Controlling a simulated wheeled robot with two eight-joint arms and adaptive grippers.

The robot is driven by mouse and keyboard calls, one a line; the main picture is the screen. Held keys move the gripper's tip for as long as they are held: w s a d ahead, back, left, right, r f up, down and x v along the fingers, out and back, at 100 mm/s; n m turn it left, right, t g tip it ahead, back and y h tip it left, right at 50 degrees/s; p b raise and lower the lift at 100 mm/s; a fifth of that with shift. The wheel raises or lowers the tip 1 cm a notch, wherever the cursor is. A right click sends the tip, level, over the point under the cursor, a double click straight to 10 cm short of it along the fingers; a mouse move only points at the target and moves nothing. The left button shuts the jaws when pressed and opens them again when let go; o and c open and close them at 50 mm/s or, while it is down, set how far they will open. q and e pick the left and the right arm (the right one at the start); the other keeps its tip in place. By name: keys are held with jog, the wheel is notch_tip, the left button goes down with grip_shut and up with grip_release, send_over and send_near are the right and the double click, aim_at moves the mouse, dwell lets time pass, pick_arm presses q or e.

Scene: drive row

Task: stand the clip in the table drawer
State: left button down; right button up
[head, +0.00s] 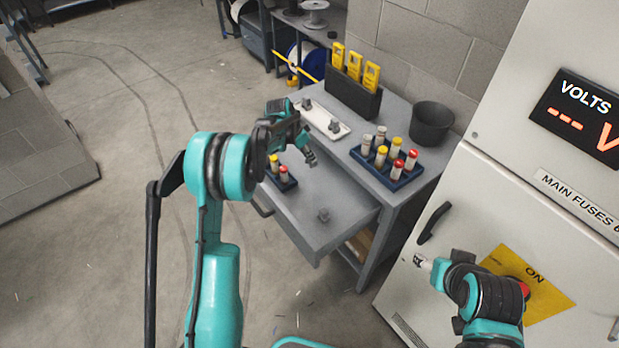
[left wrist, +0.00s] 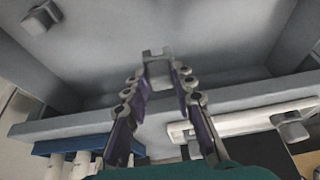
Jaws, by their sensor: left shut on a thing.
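My left gripper (head: 308,152) is shut on a small grey clip (left wrist: 158,72), which shows between the fingertips in the left wrist view. The gripper points down over the back part of the open table drawer (head: 345,196), near the table's front edge. I cannot tell whether the held clip touches anything. Another grey clip (head: 323,215) stands on the drawer floor towards its front; it also shows in the left wrist view (left wrist: 40,18). My right gripper (head: 425,263) is by the cabinet door at the right, and its jaws are too small to judge.
A white strip (head: 322,118) with grey clips lies on the table. A blue rack (head: 392,172) of fuses stands right of it, and a smaller blue rack (head: 281,182) sits at the drawer's left. A black bin (head: 432,122) stands behind. The drawer's middle floor is clear.

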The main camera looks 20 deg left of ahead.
pick_arm(q)
notch_tip(320, 180, down, 9)
jog(key=b, duration=0.3)
jog(key=shift+s+r, duration=0.1)
jog(key=c, duration=1.7)
grip_release()
jog(key=shift+f, duration=0.25)
jog(key=o, duration=0.4)
jog(key=shift+o, duration=0.2)
jog(key=shift+r, duration=0.1)
jog(key=shift+r, duration=0.1)
